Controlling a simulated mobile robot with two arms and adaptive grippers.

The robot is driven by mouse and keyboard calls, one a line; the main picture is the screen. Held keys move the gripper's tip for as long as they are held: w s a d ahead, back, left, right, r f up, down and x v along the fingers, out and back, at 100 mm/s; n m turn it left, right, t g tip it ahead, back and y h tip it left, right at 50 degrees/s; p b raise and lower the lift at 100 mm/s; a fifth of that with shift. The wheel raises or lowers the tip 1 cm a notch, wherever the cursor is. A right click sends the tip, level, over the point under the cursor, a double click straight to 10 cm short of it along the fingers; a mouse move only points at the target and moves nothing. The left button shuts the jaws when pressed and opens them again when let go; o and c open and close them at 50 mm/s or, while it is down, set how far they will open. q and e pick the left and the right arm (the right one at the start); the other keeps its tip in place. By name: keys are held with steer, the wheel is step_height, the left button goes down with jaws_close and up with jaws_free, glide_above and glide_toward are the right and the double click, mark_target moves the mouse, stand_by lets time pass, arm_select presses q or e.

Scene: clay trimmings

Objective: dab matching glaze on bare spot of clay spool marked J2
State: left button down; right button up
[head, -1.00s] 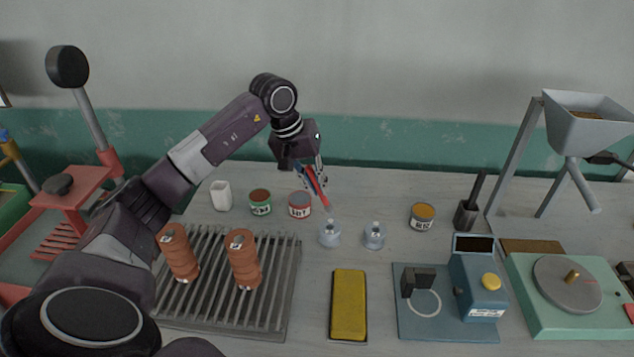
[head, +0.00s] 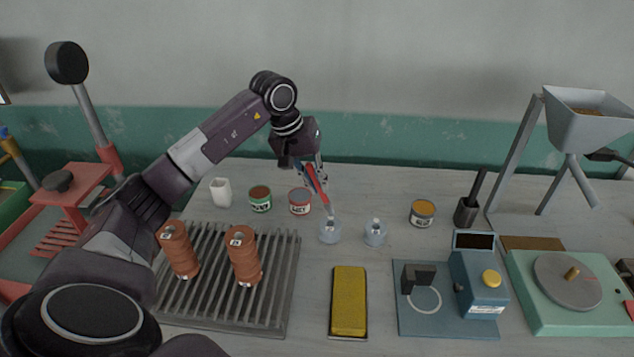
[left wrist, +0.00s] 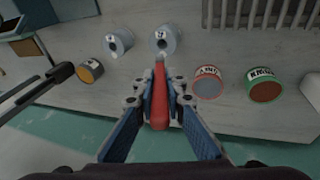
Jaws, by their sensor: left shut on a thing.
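My left gripper (head: 318,183) is shut on a red-handled brush (head: 317,186), which points down. The brush also shows in the left wrist view (left wrist: 159,95), its tip at the mouth of a small pale grey pot (head: 330,231); I cannot tell if it touches inside. A second pale pot (head: 375,234) stands to its right. Two reddish-brown clay spools, one left (head: 180,252) and one right (head: 244,258), stand on a slatted rack (head: 290,285). Their labels are too small to read surely, and I make out no bare spot. My right gripper is not in view.
Labelled tins, green (head: 260,199), red (head: 300,202) and ochre (head: 422,214), stand behind the pots. A white cup (head: 221,193) is at left. A yellow sponge-like block (head: 349,300), blue device (head: 478,285) and green turntable unit (head: 565,300) line the front.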

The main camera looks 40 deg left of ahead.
arm_select(q)
steer(key=shift+f, duration=0.3)
stand_by(0.5)
steer(key=shift+b, duration=0.35)
stand_by(0.5)
steer(key=shift+r, duration=0.15)
